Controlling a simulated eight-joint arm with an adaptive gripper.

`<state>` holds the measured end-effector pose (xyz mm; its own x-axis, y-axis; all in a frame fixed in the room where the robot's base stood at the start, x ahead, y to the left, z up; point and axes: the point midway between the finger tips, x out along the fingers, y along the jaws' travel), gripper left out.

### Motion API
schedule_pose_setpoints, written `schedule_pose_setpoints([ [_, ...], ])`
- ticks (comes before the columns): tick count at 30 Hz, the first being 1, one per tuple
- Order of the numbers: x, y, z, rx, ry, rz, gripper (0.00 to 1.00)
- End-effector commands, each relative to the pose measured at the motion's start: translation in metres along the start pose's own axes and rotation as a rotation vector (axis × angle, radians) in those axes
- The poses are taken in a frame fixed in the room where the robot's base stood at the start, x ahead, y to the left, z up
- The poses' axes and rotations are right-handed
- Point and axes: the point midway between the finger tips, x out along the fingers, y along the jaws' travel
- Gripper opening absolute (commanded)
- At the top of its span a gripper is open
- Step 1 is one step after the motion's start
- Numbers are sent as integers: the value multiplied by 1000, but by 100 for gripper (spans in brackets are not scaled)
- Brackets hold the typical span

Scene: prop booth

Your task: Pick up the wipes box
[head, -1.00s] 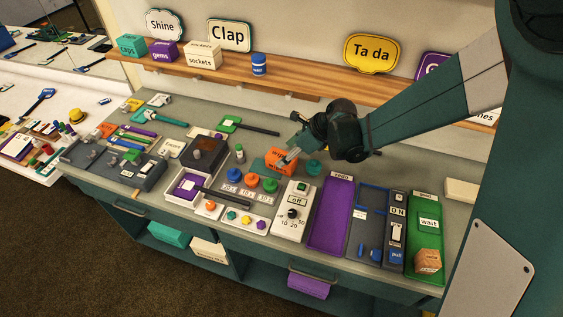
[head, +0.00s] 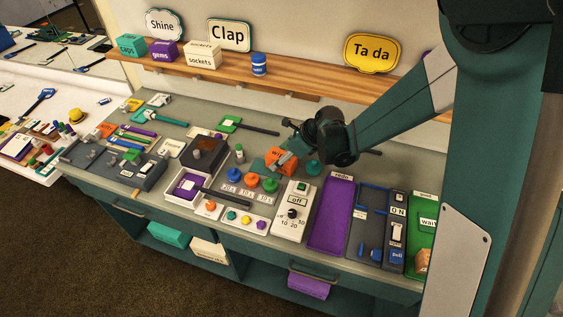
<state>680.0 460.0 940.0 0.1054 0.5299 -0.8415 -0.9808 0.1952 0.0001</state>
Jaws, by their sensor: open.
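The orange wipes box (head: 278,154) stands on the grey counter, behind the row of round coloured buttons. Dark lettering shows on it, partly covered by my gripper. My gripper (head: 273,162) is open and low over the box, with fingers in front of its face and near its left side. Whether the fingers touch the box cannot be told at this size. The dark wrist of my arm hangs just right of and above the box.
Blue, orange and green round buttons (head: 252,180) sit close in front of the box. A teal knob (head: 313,168) is just right of it. A dark box (head: 203,153) stands to the left. The purple tray (head: 331,215) is empty. A wooden shelf (head: 300,87) runs behind.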

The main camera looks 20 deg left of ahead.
Motion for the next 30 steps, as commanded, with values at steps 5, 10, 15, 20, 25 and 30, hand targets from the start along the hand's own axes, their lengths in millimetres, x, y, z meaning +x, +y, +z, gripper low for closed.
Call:
schedule_pose_setpoints([
  [5, 0, 0, 0, 0, 0, 0, 55],
  [10, 0, 0, 0, 0, 0, 0, 55],
  [15, 0, 0, 0, 0, 0, 0, 51],
  [20, 0, 0, 0, 0, 0, 0, 30],
  [25, 0, 0, 0, 0, 0, 0, 21],
  [30, 0, 0, 0, 0, 0, 0, 21],
])
